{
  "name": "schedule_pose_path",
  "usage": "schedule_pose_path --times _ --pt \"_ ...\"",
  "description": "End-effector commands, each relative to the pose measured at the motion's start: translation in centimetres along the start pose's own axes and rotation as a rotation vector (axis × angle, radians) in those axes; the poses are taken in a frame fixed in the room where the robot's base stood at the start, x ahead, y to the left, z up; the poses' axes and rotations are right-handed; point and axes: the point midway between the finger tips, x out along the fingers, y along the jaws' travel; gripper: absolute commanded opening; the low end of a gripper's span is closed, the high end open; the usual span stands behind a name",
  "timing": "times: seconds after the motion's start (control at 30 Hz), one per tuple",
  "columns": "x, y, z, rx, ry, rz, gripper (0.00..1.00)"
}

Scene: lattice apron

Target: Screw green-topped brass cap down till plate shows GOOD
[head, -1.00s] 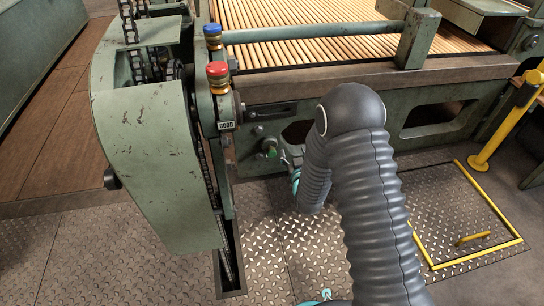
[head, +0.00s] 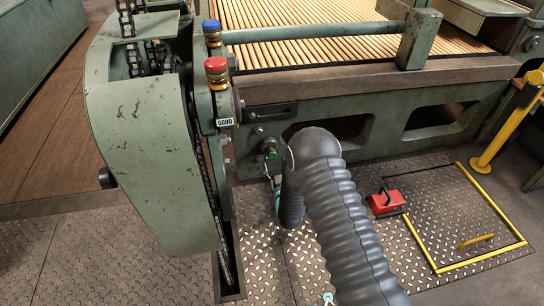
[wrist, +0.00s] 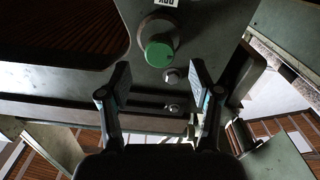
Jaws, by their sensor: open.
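The green-topped cap (head: 271,152) sits on the side of the green machine frame, low and right of the chain guard. In the wrist view its round green top (wrist: 159,53) faces me, with a brass-coloured ring around it. My gripper (wrist: 161,82) is open and empty. Its two fingers stand apart, with the cap beyond the tips and between their lines, not touched. A small plate (wrist: 163,3) at the top edge is cut off, and I cannot read it. In the head view my arm hides most of the gripper.
A red-topped brass cap (head: 216,68) and a blue-topped one (head: 211,30) sit higher on the frame. A plate reading GOOD (head: 225,122) is below the red one. Bolt heads (wrist: 171,76) are near the green cap. A red box (head: 385,202) lies on the floor at right.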

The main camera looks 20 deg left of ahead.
Motion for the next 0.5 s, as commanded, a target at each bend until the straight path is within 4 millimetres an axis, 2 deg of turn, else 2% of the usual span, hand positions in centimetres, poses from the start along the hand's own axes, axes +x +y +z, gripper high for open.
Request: schedule_pose_path --times 0.2,0.33,0.5 --pt "3.7 0.0 0.0 0.0 0.002 0.001 0.64" --pt "5.2 0.0 0.1 0.0 0.001 0.001 0.64" --pt "6.0 0.0 0.0 0.0 0.0 0.0 0.64"
